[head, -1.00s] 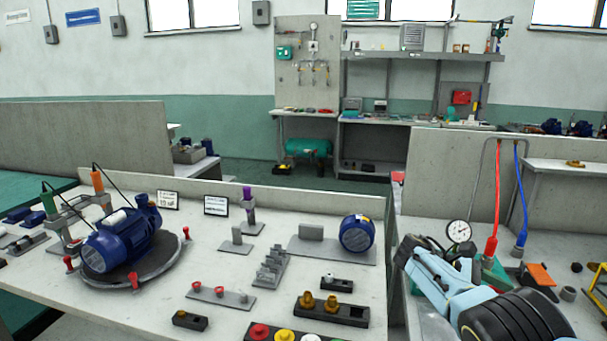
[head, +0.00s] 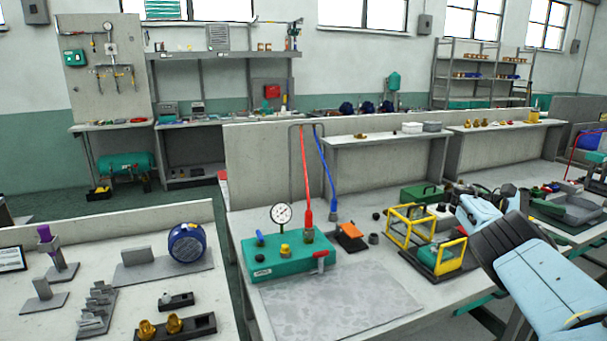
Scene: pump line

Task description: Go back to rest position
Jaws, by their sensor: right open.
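My right arm comes in from the lower right, with its pale blue and black links raised over the right-hand bench. My right gripper (head: 462,195) is open, at the far end of this arm, small and partly hidden by the wrist. It is behind and to the right of the yellow frame (head: 412,226) as seen here. I see nothing held in it. My left gripper is out of view.
A teal test block (head: 285,262) with a gauge (head: 281,214) and red and blue hoses stands on the bench. A grey mat (head: 325,300) lies bare before it. The left bench holds a blue motor (head: 187,243) and small fixtures. A gap separates the benches.

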